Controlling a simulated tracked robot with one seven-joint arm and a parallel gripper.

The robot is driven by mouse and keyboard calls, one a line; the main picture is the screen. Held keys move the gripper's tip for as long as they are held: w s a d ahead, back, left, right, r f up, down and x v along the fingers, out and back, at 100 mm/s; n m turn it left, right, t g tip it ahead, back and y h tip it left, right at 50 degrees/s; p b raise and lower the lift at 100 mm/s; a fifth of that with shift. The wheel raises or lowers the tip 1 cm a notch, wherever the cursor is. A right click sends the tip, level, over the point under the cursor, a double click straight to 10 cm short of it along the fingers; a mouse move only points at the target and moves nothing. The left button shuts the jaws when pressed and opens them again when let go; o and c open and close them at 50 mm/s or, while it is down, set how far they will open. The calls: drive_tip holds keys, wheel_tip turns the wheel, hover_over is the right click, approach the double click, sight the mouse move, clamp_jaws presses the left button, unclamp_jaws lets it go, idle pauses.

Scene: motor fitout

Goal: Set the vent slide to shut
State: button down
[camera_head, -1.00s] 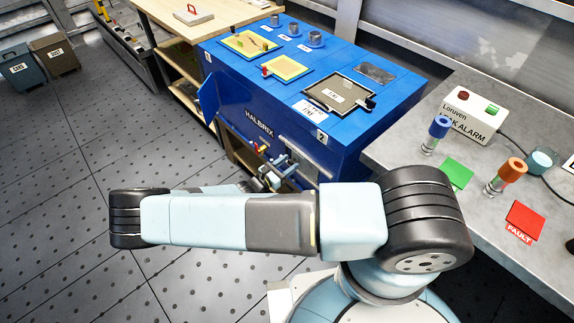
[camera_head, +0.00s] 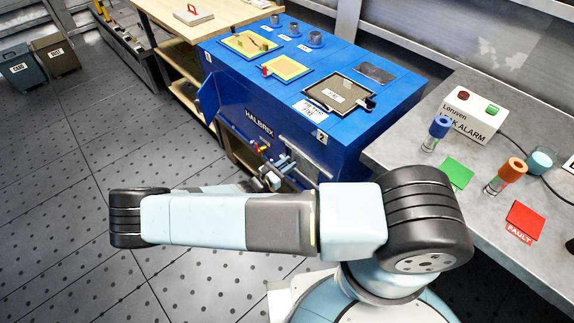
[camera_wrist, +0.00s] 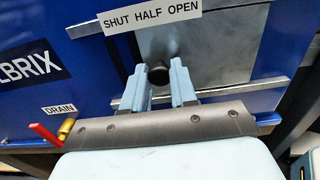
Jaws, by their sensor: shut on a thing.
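The vent slide is a grey metal plate (camera_wrist: 222,50) on the front of the blue HALBRIX unit (camera_head: 270,130), held between two metal rails. Its round black knob (camera_wrist: 158,74) stands near the plate's left edge. My gripper (camera_wrist: 160,82) is shut on the knob, one finger on each side. A white label (camera_wrist: 150,17) above reads SHUT, HALF, OPEN from left to right. The knob is roughly below HALF. In the head view my gripper (camera_head: 275,174) is at the unit's front, and the knob cannot be made out there.
A red lever (camera_wrist: 45,132) and brass fitting (camera_wrist: 66,129) by the DRAIN label (camera_wrist: 59,109) are left of my gripper. An open blue door (camera_head: 208,98) juts out at the unit's left. A grey bench (camera_head: 400,150) with an alarm box (camera_head: 472,115) stands at right.

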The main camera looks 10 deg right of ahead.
drive_tip(key=shift+w+a, duration=0.8)
drive_tip(key=shift+w, duration=0.35)
drive_tip(key=shift+w+a, duration=0.8)
drive_tip(key=shift+w, duration=0.3)
drive_tip(key=c, duration=0.9)
unclamp_jaws()
drive_tip(key=v, duration=1.3)
drive_tip(key=shift+s+a, duration=0.3)
